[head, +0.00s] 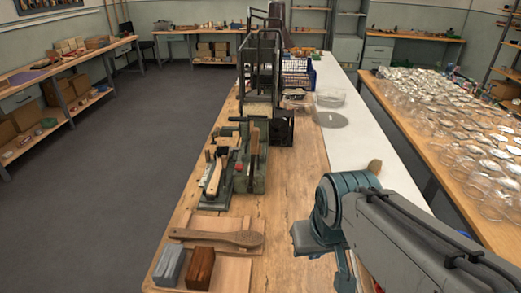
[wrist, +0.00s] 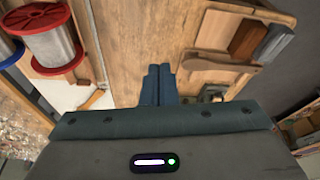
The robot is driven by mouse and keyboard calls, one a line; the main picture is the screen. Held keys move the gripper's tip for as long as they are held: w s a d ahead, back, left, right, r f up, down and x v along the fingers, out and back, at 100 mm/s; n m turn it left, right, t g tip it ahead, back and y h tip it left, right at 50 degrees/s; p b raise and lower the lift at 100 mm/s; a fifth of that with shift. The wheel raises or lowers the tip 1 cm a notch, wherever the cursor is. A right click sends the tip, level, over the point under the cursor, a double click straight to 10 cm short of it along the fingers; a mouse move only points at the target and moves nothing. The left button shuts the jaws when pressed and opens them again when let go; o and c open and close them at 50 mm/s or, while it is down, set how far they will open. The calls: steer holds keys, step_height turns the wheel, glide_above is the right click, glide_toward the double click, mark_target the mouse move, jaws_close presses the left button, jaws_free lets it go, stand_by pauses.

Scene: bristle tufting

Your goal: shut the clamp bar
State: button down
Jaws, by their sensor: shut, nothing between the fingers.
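A small clamp fixture (head: 216,178) with a pale wooden brush piece lying in it stands on the wooden bench, left of a green machine (head: 252,160). I cannot clearly tell the clamp bar from the fixture's other parts or how far it is open. In the wrist view a small dark metal part (wrist: 212,93) shows just right of my fingers, partly cut off by my gripper body. My gripper (wrist: 160,72) is shut and empty above bare bench, apart from the fixture. In the head view my arm is at the lower right and the fingertips are not seen.
A wooden brush blank (head: 215,236) lies on a board near the front, with a grey block (head: 170,267) and a brown block (head: 200,267) beside it. Wire spools (wrist: 50,40) stand left in the wrist view. Tall frames (head: 262,70) rise behind the green machine.

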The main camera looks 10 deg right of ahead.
steer(key=shift+w+a, duration=0.1)
steer(key=w+d+f+m+t+h+b, duration=0.15)
steer(key=w+f+b, duration=0.25)
steer(key=w, duration=0.6)
steer(key=w+f+m+t+b, duration=0.3)
steer(key=w, duration=0.7)
steer(key=w+a+f+m+t+y+b, duration=0.2)
steer(key=w+y+b, duration=0.1)
steer(key=w, duration=0.3)
steer(key=w+a+f+m+t+y+b, duration=0.2)
steer(key=w+f+t+y+b, duration=0.1)
steer(key=w, duration=0.4)
steer(key=w+a+f+m+t+y+b, duration=0.2)
steer(key=w+f+m+y+b, duration=0.1)
steer(key=w, duration=0.4)
steer(key=y+b, duration=0.1)
steer(key=y, duration=0.1)
steer(key=shift+a+f+y, duration=0.25)
steer(key=shift+y, duration=0.1)
